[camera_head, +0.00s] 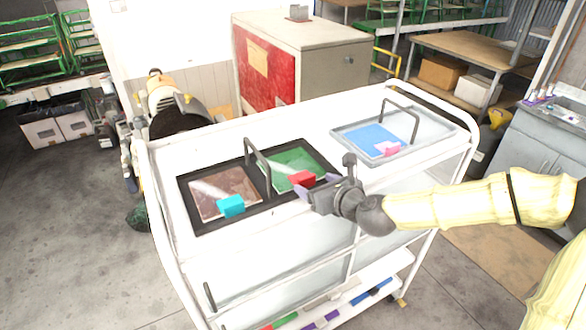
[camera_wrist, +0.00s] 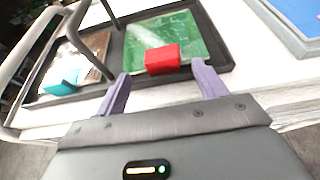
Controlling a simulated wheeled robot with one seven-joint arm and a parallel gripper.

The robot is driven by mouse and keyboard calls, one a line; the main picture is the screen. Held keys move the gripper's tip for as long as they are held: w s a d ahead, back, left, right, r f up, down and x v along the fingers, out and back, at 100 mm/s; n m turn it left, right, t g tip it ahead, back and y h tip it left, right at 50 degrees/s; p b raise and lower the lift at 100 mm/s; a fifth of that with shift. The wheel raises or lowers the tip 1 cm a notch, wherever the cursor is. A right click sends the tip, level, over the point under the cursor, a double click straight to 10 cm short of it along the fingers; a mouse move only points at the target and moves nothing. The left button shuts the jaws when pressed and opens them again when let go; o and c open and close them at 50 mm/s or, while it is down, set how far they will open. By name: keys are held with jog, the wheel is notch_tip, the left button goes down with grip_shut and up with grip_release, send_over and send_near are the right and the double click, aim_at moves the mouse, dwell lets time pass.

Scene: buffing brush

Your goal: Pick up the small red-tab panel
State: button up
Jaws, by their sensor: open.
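The small red-tab panel is a green panel (camera_head: 290,167) with a red tab (camera_head: 301,179) on its near edge. It lies in the right half of a black tray (camera_head: 236,217) on top of the white cart. My gripper (camera_head: 317,191) is beside the red tab at the tray's near right side. In the wrist view the red tab (camera_wrist: 163,58) shows ahead, between the two purple fingers of my gripper (camera_wrist: 158,80). The fingers are spread apart and hold nothing. The tab appears just beyond the fingertips; I cannot tell the exact gap.
A brown panel (camera_head: 222,190) with a cyan tab (camera_head: 230,206) lies in the tray's left half. A dark handle (camera_head: 257,158) rises between the halves. A grey tray (camera_head: 431,148) holds a blue panel (camera_head: 372,138) with a pink tab (camera_head: 387,149). The cart top (camera_head: 290,135) behind is clear.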

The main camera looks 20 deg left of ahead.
aim_at(308, 179)
jog(key=p+x, duration=0.2)
jog(key=x, duration=0.1)
jog(key=shift+w+a, duration=0.2)
jog(key=shift+w+a+f, duration=0.2)
jog(key=shift+w+a, duration=0.05)
jog(key=shift+c, duration=0.2)
jog(key=c, duration=1.1)
